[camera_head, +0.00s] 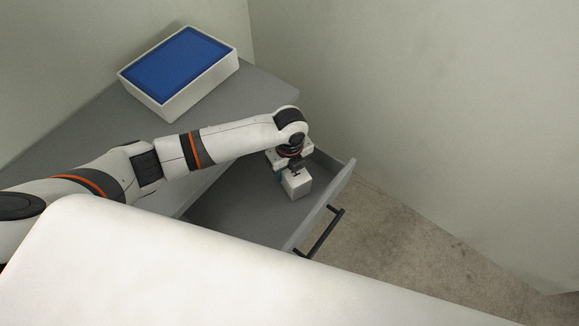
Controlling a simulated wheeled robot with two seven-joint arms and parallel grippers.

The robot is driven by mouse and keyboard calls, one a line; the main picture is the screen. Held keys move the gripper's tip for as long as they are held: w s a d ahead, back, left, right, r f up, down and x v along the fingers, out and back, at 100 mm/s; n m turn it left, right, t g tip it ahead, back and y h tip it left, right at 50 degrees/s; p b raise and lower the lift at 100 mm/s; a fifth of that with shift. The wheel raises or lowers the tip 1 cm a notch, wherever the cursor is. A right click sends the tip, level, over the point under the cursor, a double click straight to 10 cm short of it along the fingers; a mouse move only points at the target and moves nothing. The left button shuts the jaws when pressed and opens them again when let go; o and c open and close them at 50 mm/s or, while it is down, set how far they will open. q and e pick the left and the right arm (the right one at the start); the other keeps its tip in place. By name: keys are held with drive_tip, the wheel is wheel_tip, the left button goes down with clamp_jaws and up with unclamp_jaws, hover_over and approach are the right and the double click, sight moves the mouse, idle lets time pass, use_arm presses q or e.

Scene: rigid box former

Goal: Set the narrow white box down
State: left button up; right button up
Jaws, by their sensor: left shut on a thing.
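The narrow white box (297,185) is small and pale and shows inside the open grey drawer (242,212), near its far right part. My left gripper (294,171) points down from above and is shut on the box. I cannot tell whether the box touches the drawer floor. Part of the gripper and the box's back side are hidden by my own wrist. My right gripper is not in view.
A larger white box with a blue inside (180,68) stands on the grey cabinet top at the back left. The drawer's front has a black handle (322,232). Bare drawer floor lies left and in front of the gripper. Walls stand behind and to the right.

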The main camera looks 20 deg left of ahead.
use_arm(q)
drive_tip(key=shift+f, duration=0.1)
drive_tip(key=o, duration=1.1)
drive_tip(key=shift+r, duration=0.2)
wheel_tip(320, 180, up, 12)
drive_tip(key=shift+f+p, duration=0.1)
drive_tip(key=shift+p, duration=0.55)
